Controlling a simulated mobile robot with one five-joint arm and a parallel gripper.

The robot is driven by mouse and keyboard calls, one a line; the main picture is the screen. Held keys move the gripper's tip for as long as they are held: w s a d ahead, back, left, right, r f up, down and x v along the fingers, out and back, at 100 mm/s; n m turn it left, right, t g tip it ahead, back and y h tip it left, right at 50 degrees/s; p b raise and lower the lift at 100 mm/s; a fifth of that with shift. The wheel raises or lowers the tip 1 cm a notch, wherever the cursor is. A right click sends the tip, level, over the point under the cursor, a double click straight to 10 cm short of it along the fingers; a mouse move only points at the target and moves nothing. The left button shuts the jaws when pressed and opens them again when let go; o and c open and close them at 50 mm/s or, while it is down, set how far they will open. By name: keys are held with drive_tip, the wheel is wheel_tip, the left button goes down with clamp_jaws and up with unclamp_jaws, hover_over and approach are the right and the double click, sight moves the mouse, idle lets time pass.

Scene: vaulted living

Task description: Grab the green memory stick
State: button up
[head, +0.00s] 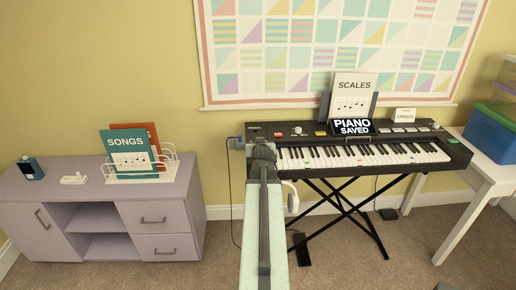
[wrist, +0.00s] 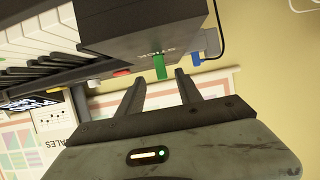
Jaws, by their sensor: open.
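The green memory stick (wrist: 160,67) sticks out of the end face of the black keyboard (wrist: 155,38) in the wrist view. My gripper (wrist: 161,79) is open, with its two fingers just short of the stick, one on either side of its line. The stick appears to lie between the fingertips or slightly beyond them; no contact shows. In the head view my gripper (head: 262,152) is at the keyboard's left end, and my arm hides the green stick there.
A blue plug or stick (wrist: 196,59) sits beside the green one, near a black cable (wrist: 219,30). It also shows in the head view (head: 239,143). The keyboard stands on a black X-shaped stand (head: 350,215). A lilac cabinet (head: 90,215) is to the left, with a gap between.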

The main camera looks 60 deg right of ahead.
drive_tip(key=b+x, duration=0.2)
drive_tip(key=x, duration=0.3)
drive_tip(key=shift+w+d+f, duration=0.15)
drive_tip(key=shift+w+f, duration=0.05)
drive_tip(key=shift+w, duration=0.05)
drive_tip(key=shift+r, duration=0.1)
clamp_jaws()
